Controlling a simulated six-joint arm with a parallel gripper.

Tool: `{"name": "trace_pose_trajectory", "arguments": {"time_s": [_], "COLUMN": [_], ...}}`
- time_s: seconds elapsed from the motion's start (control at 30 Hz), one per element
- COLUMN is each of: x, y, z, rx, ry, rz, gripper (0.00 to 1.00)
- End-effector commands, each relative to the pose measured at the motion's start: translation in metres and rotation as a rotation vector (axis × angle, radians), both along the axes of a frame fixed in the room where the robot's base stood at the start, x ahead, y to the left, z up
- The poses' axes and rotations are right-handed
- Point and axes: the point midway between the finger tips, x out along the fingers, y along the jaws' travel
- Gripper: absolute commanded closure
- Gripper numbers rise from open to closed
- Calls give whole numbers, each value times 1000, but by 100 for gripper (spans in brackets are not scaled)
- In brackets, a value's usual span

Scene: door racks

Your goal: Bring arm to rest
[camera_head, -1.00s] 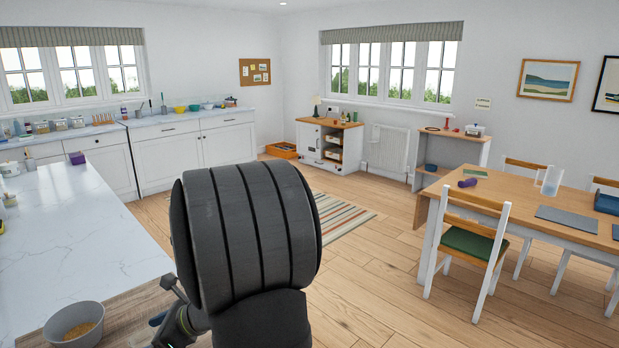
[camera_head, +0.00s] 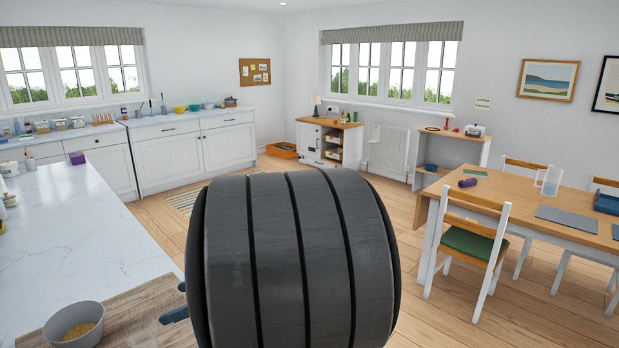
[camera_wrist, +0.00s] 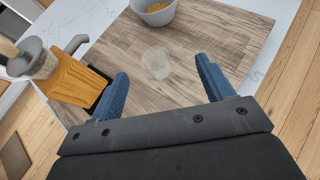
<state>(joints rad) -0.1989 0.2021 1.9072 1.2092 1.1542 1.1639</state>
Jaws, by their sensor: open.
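My gripper (camera_wrist: 163,88) shows in the wrist view with its two blue fingers spread wide apart. Nothing is held between them. Beyond the fingers a clear glass (camera_wrist: 156,62) stands on a wooden board (camera_wrist: 205,45) on the worktop. In the head view my dark ribbed arm link fills the lower middle and hides most of the gripper. Only a blue fingertip (camera_head: 174,315) shows at its left edge, over the board (camera_head: 130,315).
A grey bowl of yellow grains (camera_head: 74,322) sits on the board; it also shows in the wrist view (camera_wrist: 155,12). An orange block-like object with a grey top (camera_wrist: 70,78) is left of my gripper. The white marble worktop (camera_head: 80,235) is mostly clear. A dining table (camera_head: 510,205) stands right.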

Motion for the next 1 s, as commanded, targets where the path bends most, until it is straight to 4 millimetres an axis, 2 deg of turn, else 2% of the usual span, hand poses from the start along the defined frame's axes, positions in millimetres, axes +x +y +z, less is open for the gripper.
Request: {"name": "trace_pose_trajectory", "arguments": {"time_s": [0.13, 0.47, 0.7, 1.0], "x": [6, 64, 99, 135], "y": [-23, -53, -83, -127], "z": [14, -4, -17, -37], "rx": [1, 1, 2, 2], "ry": [-3, 2, 1, 2], "rz": [-5, -234, -394, -586], "gripper": [26, 26, 26, 26]}}
